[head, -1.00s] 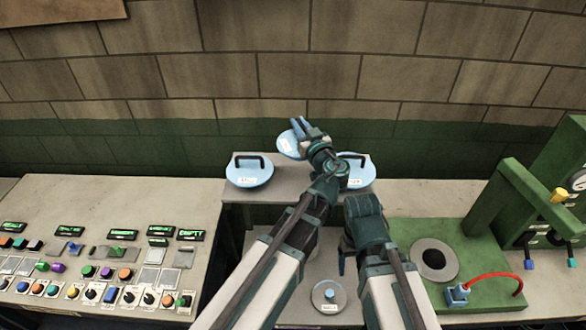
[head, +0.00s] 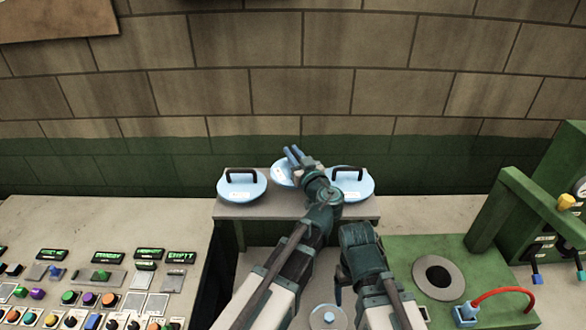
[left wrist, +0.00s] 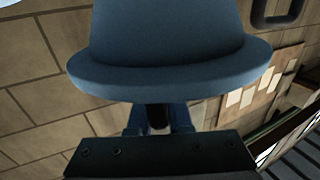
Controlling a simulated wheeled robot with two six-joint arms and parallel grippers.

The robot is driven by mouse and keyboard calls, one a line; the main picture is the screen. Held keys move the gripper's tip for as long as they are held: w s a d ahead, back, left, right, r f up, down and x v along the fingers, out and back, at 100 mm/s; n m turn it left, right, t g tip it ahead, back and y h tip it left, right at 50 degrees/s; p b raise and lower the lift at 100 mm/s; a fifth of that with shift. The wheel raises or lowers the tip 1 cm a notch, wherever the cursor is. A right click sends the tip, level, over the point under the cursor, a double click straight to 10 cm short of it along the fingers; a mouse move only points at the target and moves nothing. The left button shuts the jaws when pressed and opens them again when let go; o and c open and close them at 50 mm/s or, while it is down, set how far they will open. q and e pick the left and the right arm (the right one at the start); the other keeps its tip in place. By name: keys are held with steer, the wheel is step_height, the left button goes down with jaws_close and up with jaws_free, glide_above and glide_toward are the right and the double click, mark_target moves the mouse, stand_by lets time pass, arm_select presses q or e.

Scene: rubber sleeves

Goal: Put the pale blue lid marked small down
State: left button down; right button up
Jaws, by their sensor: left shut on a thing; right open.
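My left gripper (head: 293,155) is shut on a pale blue lid (head: 283,175), between two other lids at the back of the raised grey shelf (head: 270,208). The held lid's label is too small to read, and my arm hides its right part. I cannot tell whether it touches the shelf. In the left wrist view the held lid (left wrist: 165,55) fills the top middle, close to the fingers (left wrist: 155,120). My right gripper (head: 339,296) is open and empty, low in front of the shelf; its fingers are mostly hidden.
Pale blue lids with black handles sit on the shelf at left (head: 241,187) and right (head: 352,185). A button panel (head: 100,290) is at left, a green fixture (head: 440,248) at right. The wall is close behind.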

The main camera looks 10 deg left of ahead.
arm_select(q)
steer(key=shift+f+b, duration=1.9)
steer(key=shift+r, duration=0.1)
steer(key=shift+f, duration=0.25)
steer(key=shift+s+f+b, duration=0.25)
steer(key=shift+s+b, duration=0.05)
steer(key=shift+b, duration=0.25)
steer(key=c, duration=0.8)
jaws_free()
steer(key=shift+c, duration=0.2)
